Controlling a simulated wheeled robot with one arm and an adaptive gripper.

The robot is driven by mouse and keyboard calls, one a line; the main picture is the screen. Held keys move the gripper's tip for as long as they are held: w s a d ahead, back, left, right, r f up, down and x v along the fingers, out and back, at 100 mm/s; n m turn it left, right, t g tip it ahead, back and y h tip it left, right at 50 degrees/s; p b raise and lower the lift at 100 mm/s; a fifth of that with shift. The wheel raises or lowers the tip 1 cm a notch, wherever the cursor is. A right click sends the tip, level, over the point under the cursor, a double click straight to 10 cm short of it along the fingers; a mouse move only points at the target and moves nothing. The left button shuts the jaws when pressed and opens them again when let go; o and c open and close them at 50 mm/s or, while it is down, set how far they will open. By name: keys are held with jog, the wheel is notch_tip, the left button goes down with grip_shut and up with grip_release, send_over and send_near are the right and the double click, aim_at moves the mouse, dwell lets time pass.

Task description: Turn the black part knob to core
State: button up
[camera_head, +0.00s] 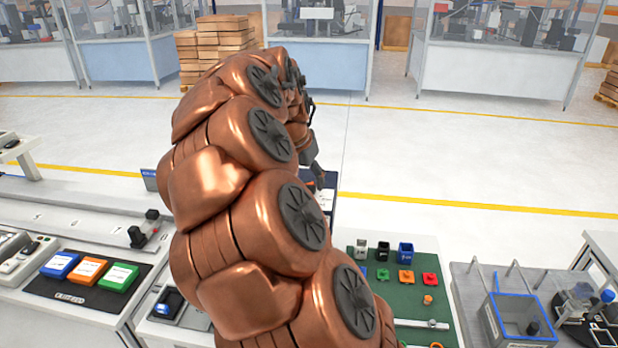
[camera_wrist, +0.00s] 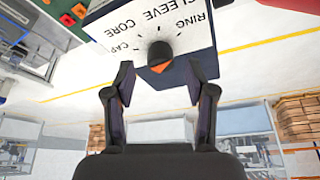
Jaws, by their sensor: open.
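The dial panel is white with a dark blue edge and shows upside down at the top of the wrist view (camera_wrist: 190,28). It bears the labels CAP, CORE, SLEEVE and RING around a black knob (camera_wrist: 160,52) with an orange patch at its near end. I cannot tell which label the knob points at. My gripper (camera_wrist: 160,75) is open, with one finger on each side of the knob and a gap on both sides. In the head view, part of the panel (camera_head: 326,199) shows behind my copper arm, which hides the knob.
A green board (camera_head: 408,298) with several coloured pieces lies right of my arm. Blue, orange and green boxes (camera_head: 89,271) sit on a dark mat at left. Open floor lies beyond the benches.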

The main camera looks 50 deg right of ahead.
jog(key=shift+x, duration=1)
jog(key=shift+c, duration=0.2)
grip_shut()
